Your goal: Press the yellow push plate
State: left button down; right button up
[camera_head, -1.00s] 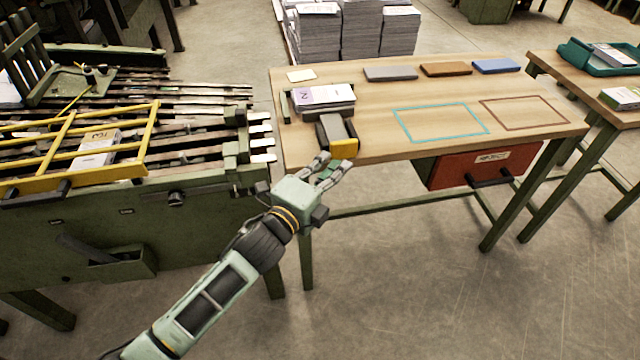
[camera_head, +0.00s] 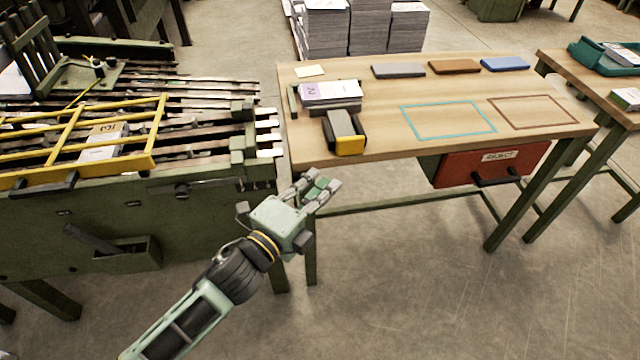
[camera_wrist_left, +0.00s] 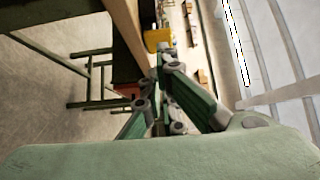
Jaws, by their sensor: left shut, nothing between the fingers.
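The yellow push plate (camera_head: 350,146) is on the near end of a dark grey and black device at the front left of the wooden table. It also shows in the left wrist view (camera_wrist_left: 157,39), just beyond the fingers. My left gripper (camera_head: 323,182) is in front of and below the table's near edge, below and slightly left of the plate. In the head view a gap separates its fingertips from the plate. Its fingers (camera_wrist_left: 165,68) are shut with nothing between them. My right gripper is in neither view.
A stack of printed sheets (camera_head: 331,104) lies behind the device. A red reject bin (camera_head: 480,167) hangs under the wooden table (camera_head: 380,80). A green machine with a yellow guard frame (camera_head: 160,125) stands close on the left. The floor before the table is clear.

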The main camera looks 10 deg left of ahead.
pick_arm(q)
jog(key=s+d, duration=0.4)
jog(key=s, duration=0.2)
jog(key=w+d, duration=0.1)
jog(key=w, duration=0.8)
jog(key=w+d, duration=0.1)
jog(key=w, duration=0.3)
jog(key=shift+w+d+f, duration=0.1)
jog(key=shift+w+d, duration=0.1)
jog(key=shift+d, duration=0.15)
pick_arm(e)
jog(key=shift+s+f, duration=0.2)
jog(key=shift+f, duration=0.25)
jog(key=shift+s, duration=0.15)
